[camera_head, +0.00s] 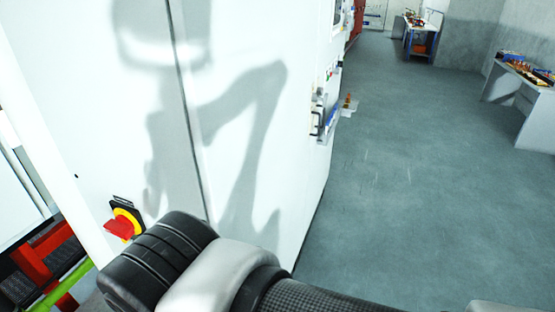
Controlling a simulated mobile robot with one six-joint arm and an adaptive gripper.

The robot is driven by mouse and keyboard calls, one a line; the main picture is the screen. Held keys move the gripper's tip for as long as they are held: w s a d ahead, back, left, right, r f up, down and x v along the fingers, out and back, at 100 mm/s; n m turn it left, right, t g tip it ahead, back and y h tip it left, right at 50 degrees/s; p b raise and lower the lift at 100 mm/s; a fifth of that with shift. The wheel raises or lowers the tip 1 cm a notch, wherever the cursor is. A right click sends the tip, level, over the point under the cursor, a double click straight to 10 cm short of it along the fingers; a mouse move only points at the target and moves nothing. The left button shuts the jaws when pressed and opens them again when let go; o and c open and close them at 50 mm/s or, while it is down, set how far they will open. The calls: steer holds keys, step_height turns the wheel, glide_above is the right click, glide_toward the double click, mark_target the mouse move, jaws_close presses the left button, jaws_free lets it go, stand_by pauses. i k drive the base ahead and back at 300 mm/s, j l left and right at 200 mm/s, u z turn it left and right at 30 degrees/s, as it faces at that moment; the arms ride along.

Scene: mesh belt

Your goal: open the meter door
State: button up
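A tall white cabinet (262,75) fills the left and middle of the head view. A dark vertical seam runs down its front, and no gap shows along it. I cannot tell for sure whether this front is the meter door. A red rotary handle on a yellow plate (124,224) sits low on the left part of the front. My arm (222,275) crosses the bottom of the view in front of the cabinet and covers part of its lower edge. My gripper is not in view.
Small fittings and a ledge (330,112) stick out from the cabinet's right side. Grey floor (420,180) lies open to the right. A table with items (530,95) stands at the far right, and a cart (420,35) stands at the back. Red and green machine parts (50,265) are at lower left.

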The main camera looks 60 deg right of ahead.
mark_target(247, 68)
steer(key=z, duration=1.9)
steer(key=i+l, duration=0.2)
steer(key=l, duration=0.15)
steer(key=i+l+u, duration=0.15)
steer(key=l, duration=0.2)
steer(key=i+l, duration=0.2)
steer(key=l, duration=0.15)
steer(key=i+j, duration=0.3)
steer(key=i, duration=0.15)
steer(key=u, duration=0.05)
